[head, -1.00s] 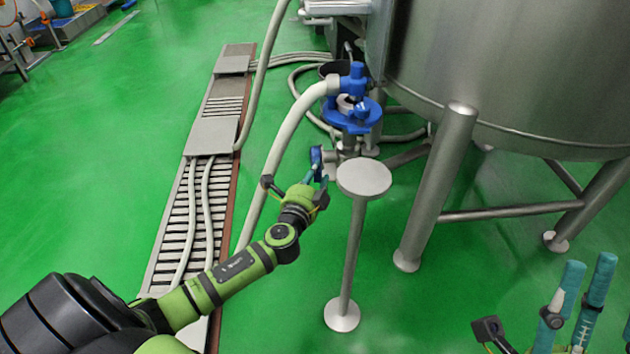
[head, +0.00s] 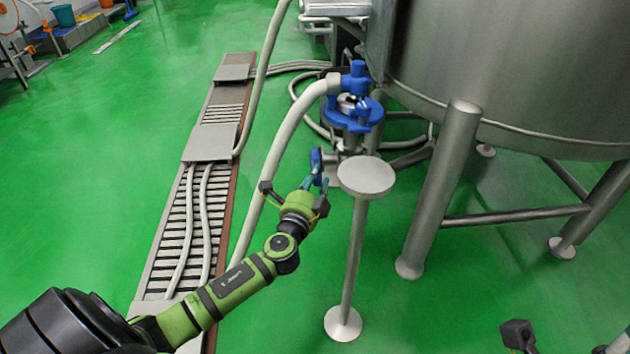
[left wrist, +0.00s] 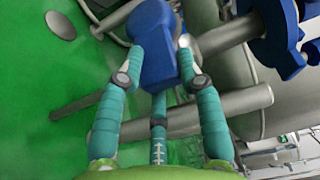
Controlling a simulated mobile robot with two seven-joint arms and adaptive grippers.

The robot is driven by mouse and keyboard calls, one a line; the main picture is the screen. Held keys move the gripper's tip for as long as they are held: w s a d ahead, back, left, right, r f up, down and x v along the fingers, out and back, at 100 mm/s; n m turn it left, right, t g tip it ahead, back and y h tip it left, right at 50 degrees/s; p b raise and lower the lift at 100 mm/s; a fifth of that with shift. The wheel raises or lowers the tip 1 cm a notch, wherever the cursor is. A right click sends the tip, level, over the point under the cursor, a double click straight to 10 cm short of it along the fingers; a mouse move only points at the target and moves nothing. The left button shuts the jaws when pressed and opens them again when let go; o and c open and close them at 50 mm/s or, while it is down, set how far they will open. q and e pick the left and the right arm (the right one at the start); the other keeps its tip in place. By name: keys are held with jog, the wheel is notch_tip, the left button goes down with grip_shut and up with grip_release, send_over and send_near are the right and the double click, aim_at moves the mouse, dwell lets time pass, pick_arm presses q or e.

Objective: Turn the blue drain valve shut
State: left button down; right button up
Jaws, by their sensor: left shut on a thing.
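The blue drain valve handle (head: 316,159) sits low on the steel pipework by the big tank. In the left wrist view the blue handle (left wrist: 155,45) fills the space between my teal fingers. My left gripper (head: 314,181) reaches it from the front left. In the left wrist view the left gripper (left wrist: 159,58) is shut on the handle, with a finger on each side and a third finger below. The far side of the handle and its stem are partly hidden. My right gripper's fingers are out of view; only a dark camera part of mine shows at the bottom right.
A round-topped steel stand (head: 366,176) is just right of my left gripper. The steel tank (head: 520,75) and its leg (head: 440,190) stand at the right. A pale hose (head: 285,140) runs beside my arm from the blue fitting (head: 353,112). A floor grating (head: 190,210) lies left.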

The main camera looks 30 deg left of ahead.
pick_arm(q)
jog(key=shift+d, duration=0.15)
jog(key=c, duration=1.1)
grip_release()
jog(key=shift+w+f, duration=0.1)
jog(key=v, duration=1.2)
